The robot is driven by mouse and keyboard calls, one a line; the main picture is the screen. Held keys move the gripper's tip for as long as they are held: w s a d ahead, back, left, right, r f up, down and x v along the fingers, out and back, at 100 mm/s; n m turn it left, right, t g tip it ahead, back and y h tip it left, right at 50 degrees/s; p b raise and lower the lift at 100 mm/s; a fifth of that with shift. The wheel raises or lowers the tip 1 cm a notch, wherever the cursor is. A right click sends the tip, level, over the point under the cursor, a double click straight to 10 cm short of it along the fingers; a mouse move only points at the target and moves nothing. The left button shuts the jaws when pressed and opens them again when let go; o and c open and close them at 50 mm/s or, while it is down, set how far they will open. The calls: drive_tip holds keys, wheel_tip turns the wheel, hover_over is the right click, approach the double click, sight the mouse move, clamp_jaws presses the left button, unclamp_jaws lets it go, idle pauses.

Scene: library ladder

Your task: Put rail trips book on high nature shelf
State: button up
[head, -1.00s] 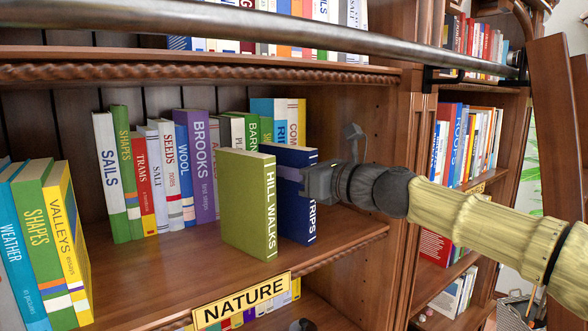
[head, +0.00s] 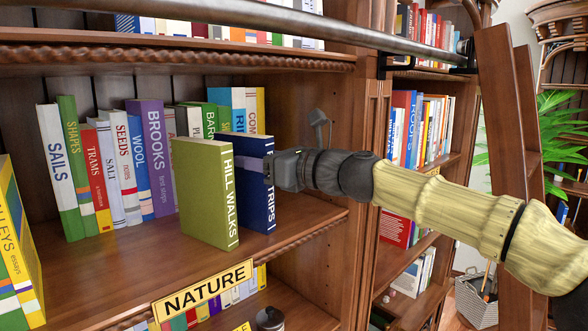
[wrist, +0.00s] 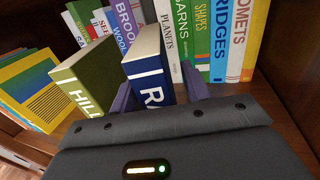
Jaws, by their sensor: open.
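The rail trips book is dark blue with white spine lettering (head: 262,200) and stands upright on the nature shelf (head: 150,270), right beside the green Hill Walks book (head: 208,195). My gripper (head: 262,172) is at its spine with the jaws open. In the wrist view the blue book (wrist: 147,75) stands between my two purple fingers (wrist: 158,98), one on each side. Whether either finger touches it I cannot tell. The book's bottom rests on the shelf. The yellow NATURE label (head: 202,290) is on the shelf's front edge.
A row of books (head: 110,170) stands behind on the same shelf. A metal rail (head: 290,22) crosses above my arm. A wooden ladder (head: 508,150) stands at the right. Bare shelf lies in front of the books and right of the blue one.

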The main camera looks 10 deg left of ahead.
drive_tip(key=b+v, duration=0.4)
drive_tip(key=v, duration=0.6)
drive_tip(key=shift+s+d, duration=0.2)
drive_tip(key=shift+d, duration=0.05)
drive_tip(key=shift+w, duration=0.1)
idle(0.5)
